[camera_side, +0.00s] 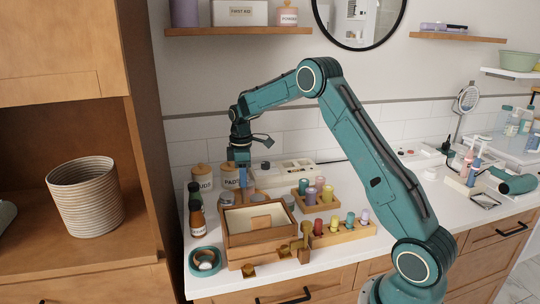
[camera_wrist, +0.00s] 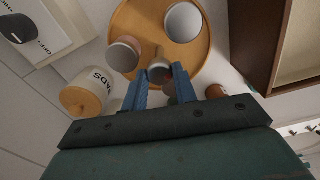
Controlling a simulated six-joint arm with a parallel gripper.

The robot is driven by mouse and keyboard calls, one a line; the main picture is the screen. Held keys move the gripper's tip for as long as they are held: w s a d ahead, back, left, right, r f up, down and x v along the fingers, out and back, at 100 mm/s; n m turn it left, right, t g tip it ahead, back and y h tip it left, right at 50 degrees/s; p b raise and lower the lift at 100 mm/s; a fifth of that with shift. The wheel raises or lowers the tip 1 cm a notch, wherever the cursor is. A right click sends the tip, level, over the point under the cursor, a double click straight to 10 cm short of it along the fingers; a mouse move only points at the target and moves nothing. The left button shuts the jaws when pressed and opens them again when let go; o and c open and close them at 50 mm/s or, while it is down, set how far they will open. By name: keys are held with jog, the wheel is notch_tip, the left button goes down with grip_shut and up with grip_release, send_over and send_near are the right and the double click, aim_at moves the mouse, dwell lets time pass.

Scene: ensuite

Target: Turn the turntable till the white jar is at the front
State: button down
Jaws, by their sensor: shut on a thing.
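The turntable (camera_wrist: 146,18) is a round wooden tray, seen from above in the wrist view. In the side view only part of it (camera_side: 260,194) shows behind the wooden box. A jar with a pale grey-white top (camera_wrist: 184,22) stands on it; this looks like the white jar. A second jar with a pinkish-grey lid (camera_wrist: 123,54) stands to its left.
A wooden box (camera_side: 262,236) stands in front of the turntable. Amber bottles (camera_side: 197,218) and a teal roll (camera_side: 205,261) are at left. Lidded jars, one marked PADS (camera_side: 229,176), stand behind. Racks of small coloured bottles (camera_side: 343,231) are at right.

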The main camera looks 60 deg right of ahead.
jog(key=shift+m, duration=3.7)
jog(key=c, duration=1.1)
grip_release()
jog(key=shift+r, duration=0.2)
